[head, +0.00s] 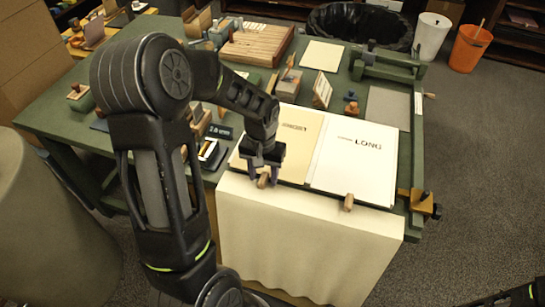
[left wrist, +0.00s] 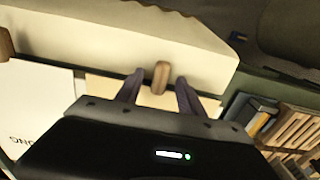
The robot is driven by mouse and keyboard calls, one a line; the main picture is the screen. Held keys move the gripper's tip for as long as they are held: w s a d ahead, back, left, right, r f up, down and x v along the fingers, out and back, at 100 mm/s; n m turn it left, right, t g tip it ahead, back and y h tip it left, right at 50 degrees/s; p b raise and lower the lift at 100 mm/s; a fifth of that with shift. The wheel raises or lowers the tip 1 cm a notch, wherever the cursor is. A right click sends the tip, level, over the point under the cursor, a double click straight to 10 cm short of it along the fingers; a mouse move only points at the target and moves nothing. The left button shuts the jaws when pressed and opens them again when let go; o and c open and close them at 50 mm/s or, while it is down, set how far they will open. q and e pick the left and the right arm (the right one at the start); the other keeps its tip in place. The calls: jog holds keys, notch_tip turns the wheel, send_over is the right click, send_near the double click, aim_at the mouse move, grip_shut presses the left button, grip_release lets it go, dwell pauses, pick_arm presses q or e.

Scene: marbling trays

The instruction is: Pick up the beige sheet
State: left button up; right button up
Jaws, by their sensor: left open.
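The beige sheet (head: 296,150) lies flat on the green table, left of a white sheet (head: 352,165) marked "LONG". It has small dark print near its top. My left gripper (head: 263,176) is over the sheet's near left edge, with its fingers pointing down and apart. In the left wrist view, the open fingers (left wrist: 160,92) stand on either side of a small wooden peg (left wrist: 161,76). A strip of the beige sheet (left wrist: 103,86) shows behind them. I cannot tell whether the fingers touch the peg. My gripper hides part of the sheet's near left corner.
A cream drape (head: 305,240) with a wavy lower edge hangs at the table's front. A second wooden peg (head: 348,202) sits at the white sheet's near edge. Small blocks and a stand (head: 322,90) crowd behind the sheets. A brass-coloured clamp (head: 420,203) is at the right corner.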

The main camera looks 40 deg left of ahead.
pick_arm(q)
jog(key=shift+c, duration=0.5)
grip_shut()
dwell(0.4)
